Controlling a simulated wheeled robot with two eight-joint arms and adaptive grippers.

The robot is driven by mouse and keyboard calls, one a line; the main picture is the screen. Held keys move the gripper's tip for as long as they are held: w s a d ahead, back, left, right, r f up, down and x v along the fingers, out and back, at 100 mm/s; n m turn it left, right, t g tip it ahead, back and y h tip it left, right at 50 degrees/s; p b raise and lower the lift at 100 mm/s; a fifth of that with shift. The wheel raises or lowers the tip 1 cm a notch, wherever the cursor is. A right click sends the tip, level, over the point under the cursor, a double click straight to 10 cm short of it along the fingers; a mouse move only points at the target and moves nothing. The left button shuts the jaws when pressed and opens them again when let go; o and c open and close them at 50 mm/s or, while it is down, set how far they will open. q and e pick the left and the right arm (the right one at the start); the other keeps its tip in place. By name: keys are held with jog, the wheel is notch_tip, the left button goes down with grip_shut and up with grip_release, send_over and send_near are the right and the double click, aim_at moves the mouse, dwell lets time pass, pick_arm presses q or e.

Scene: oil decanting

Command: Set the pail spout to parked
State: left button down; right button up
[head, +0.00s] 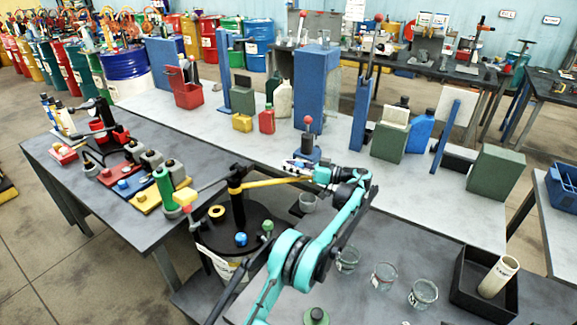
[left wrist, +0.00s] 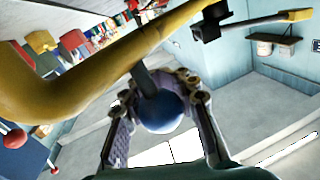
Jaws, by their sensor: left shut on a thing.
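The white pail (head: 222,268) with a dark lid stands at the centre front. A black pump post (head: 236,190) rises from its lid. In the left wrist view the spout (left wrist: 90,82) crosses as a thick yellow curve. My left gripper (head: 313,176) is at the spout's outer end. In the left wrist view my left gripper (left wrist: 160,118) is shut on a blue ball knob (left wrist: 160,112) on a dark stem beside the spout. My right gripper is not seen.
Glass beakers (head: 384,277) stand right of my arm, near a black tray (head: 468,282) with a white tube. Blue and green knobs stand on the lid. A red-topped lever (head: 308,130) stands behind the gripper.

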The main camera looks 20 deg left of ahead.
pick_arm(q)
jog(key=shift+w+r, duration=0.1)
jog(key=c, duration=1.6)
grip_release()
jog(key=shift+a, duration=0.1)
jog(key=o, duration=0.4)
jog(key=shift+w, duration=0.15)
jog(key=d, duration=1.2)
jog(key=shift+s, duration=0.3)
